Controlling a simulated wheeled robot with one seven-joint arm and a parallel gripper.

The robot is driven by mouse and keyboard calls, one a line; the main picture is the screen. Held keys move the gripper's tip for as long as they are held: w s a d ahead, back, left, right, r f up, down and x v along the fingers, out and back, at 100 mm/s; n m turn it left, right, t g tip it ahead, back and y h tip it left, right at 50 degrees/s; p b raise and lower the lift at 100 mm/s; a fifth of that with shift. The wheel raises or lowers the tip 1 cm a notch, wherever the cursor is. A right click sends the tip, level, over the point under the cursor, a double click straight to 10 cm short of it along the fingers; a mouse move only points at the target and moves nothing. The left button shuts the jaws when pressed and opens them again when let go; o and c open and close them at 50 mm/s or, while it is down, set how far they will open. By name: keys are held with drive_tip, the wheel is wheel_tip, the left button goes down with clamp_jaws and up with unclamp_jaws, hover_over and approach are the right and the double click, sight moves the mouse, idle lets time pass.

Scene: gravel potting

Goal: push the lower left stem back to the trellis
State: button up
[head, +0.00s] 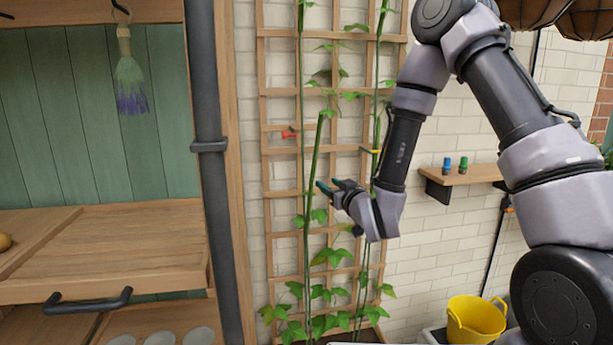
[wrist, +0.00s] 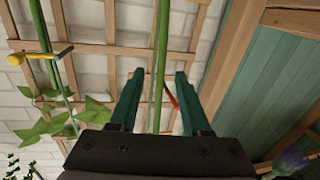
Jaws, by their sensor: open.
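The wooden trellis (head: 264,160) stands against the white brick wall. The lower left stem (head: 314,160) is long and green; its top leans to the right and appears to stand off the trellis. Another left stem (head: 301,70) runs up the trellis above it. My gripper (head: 330,186) is open, with its teal fingertips just right of the lower left stem in the head view. In the wrist view, a green stem (wrist: 160,50) runs between the open fingers of my gripper (wrist: 159,80); whether it touches them cannot be told. A red clip (head: 289,134) sits on the trellis's left side.
A yellow clip (head: 371,150) is at the right stem (head: 377,90). Leaves crowd the trellis's lower part. A dark pipe (head: 207,100) and wooden shelf (head: 110,250) stand left. A small shelf (head: 465,177) with two small items and a yellow bucket (head: 476,320) are right.

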sight(314, 174)
drive_tip(key=x, duration=1)
drive_tip(key=shift+w+a, duration=0.25)
drive_tip(key=shift+a, duration=0.2)
clamp_jaws()
idle(0.9)
